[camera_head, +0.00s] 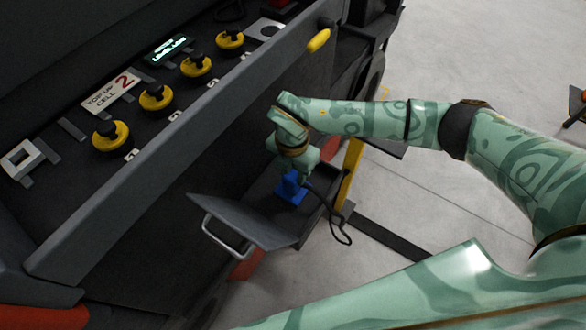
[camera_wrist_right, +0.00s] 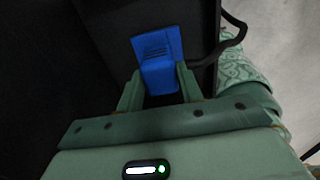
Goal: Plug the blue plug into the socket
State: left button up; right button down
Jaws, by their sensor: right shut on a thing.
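The blue plug (camera_head: 291,187) is at a dark box-like recess below the panel in the head view, with a black cable on its right side. It also shows in the right wrist view (camera_wrist_right: 158,58), between the fingers. My right gripper (camera_wrist_right: 158,88) is shut on the blue plug; in the head view it (camera_head: 293,172) reaches down onto it from above. I cannot make out the socket; whether the plug touches the surface beneath it is hidden. My left gripper is not in view.
A dark panel with several yellow-and-black knobs (camera_head: 157,97) and a "TOP UP CELL 2" label (camera_head: 110,91) fills the upper left. An open grey flap with a metal handle (camera_head: 227,240) stands in front of the recess. A yellow post (camera_head: 349,172) is right of it. Pale floor (camera_head: 470,50) lies beyond.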

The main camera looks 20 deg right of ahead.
jog(key=shift+f, duration=0.45)
jog(key=c, duration=0.9)
grip_release()
jog(key=shift+o, duration=0.2)
notch_tip(320, 180, up, 16)
jog(key=p, duration=0.4)
jog(key=shift+w+r+p, duration=0.15)
jog(key=shift+w+p, duration=0.1)
jog(key=shift+p, duration=0.1)
jog(key=shift+a, duration=0.1)
